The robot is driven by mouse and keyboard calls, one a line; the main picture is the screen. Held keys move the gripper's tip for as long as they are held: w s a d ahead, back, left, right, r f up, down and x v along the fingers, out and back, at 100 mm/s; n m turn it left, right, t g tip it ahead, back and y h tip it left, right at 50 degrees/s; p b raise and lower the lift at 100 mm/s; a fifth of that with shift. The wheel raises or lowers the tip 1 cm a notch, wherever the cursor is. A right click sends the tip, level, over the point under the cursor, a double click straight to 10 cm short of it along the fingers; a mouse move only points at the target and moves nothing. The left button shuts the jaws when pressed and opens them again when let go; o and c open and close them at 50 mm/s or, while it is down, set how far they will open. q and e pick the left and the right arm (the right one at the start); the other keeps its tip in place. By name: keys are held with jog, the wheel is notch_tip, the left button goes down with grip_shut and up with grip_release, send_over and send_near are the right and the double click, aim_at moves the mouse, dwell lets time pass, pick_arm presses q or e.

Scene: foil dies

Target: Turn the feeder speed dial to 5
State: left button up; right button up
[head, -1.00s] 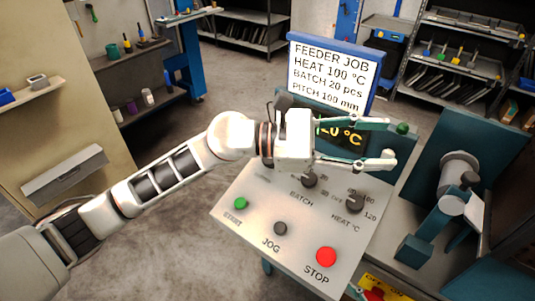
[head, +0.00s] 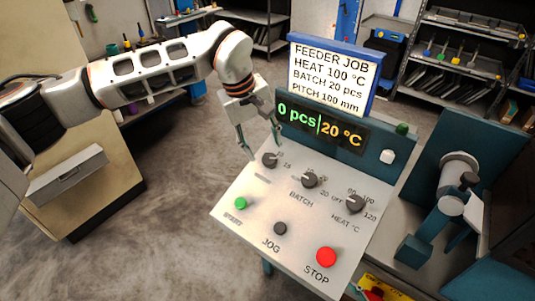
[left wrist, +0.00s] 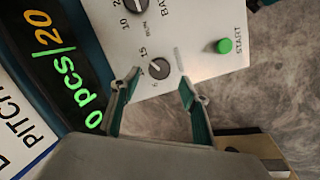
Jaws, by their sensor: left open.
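The feeder speed dial appears to be the leftmost dark knob (head: 269,160) on the sloped grey panel (head: 255,217); its name label is not readable. The same knob (left wrist: 159,68) shows in the left wrist view, with marks like 15 and 6 beside it. My left gripper (head: 264,149) is open at this knob, pointing down at the panel. In the left wrist view, the fingertips (left wrist: 160,82) stand on either side of the knob with gaps. I cannot tell whether they reach down around it. My right gripper is not in view.
The batch dial (head: 309,180) and heat dial (head: 355,203) sit to the right. The green start button (head: 240,203), jog button (head: 280,228) and red stop button (head: 326,257) lie nearer. A display (head: 318,127) and job sign (head: 333,76) stand behind the panel.

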aim_at(269, 158)
pick_arm(q)
jog(key=shift+x, duration=2.3)
jog(key=c, duration=1.1)
